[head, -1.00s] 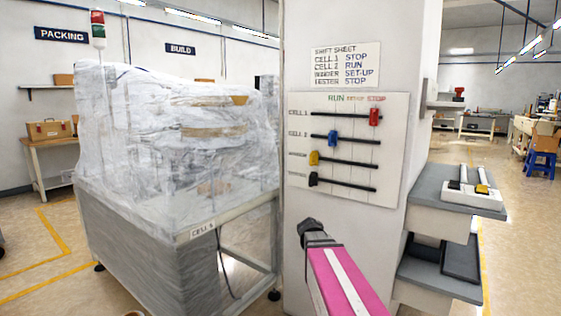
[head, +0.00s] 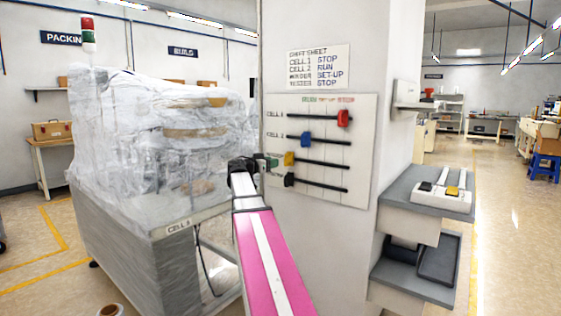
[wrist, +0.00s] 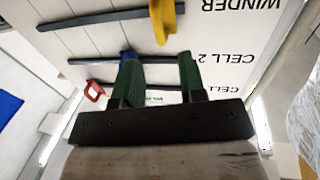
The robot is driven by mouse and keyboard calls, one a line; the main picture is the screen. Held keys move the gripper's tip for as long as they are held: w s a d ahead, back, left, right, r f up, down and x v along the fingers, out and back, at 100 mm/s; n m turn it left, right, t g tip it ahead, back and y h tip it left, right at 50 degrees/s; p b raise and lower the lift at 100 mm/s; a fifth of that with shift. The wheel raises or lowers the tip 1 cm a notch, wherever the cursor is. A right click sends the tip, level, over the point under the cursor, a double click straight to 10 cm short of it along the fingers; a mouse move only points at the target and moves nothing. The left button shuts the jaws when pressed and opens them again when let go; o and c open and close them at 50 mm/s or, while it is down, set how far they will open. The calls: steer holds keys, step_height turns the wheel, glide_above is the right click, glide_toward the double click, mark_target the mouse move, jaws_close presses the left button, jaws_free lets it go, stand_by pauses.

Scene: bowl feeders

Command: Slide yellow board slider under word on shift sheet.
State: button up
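The yellow slider (head: 289,158) sits at the left end of the winder slot on the white board (head: 362,150), left of the heading RUN. In the wrist view, which shows the board upside down, the yellow slider (wrist: 165,20) is at the top. The shift sheet (head: 318,66) above the board reads SET-UP for WINDER. My gripper (head: 272,162) is at the board's left edge, just left of the yellow slider. In the wrist view my gripper (wrist: 158,60) has its two green fingers apart, with nothing between them; the yellow slider is beyond their tips.
The red slider (head: 343,118) is at the right, the blue slider (head: 306,139) is above the yellow one and the black slider (head: 289,179) is below it. A wrapped machine (head: 150,140) stands left of the pillar. Grey shelves (head: 400,225) jut out at the right.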

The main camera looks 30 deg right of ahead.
mark_target(288, 159)
steer(key=d, duration=0.2)
steer(key=w+d, duration=0.1)
steer(key=d, duration=0.5)
steer(key=shift+w+d, duration=0.2)
steer(key=shift+w, duration=0.1)
steer(key=shift+c, duration=0.4)
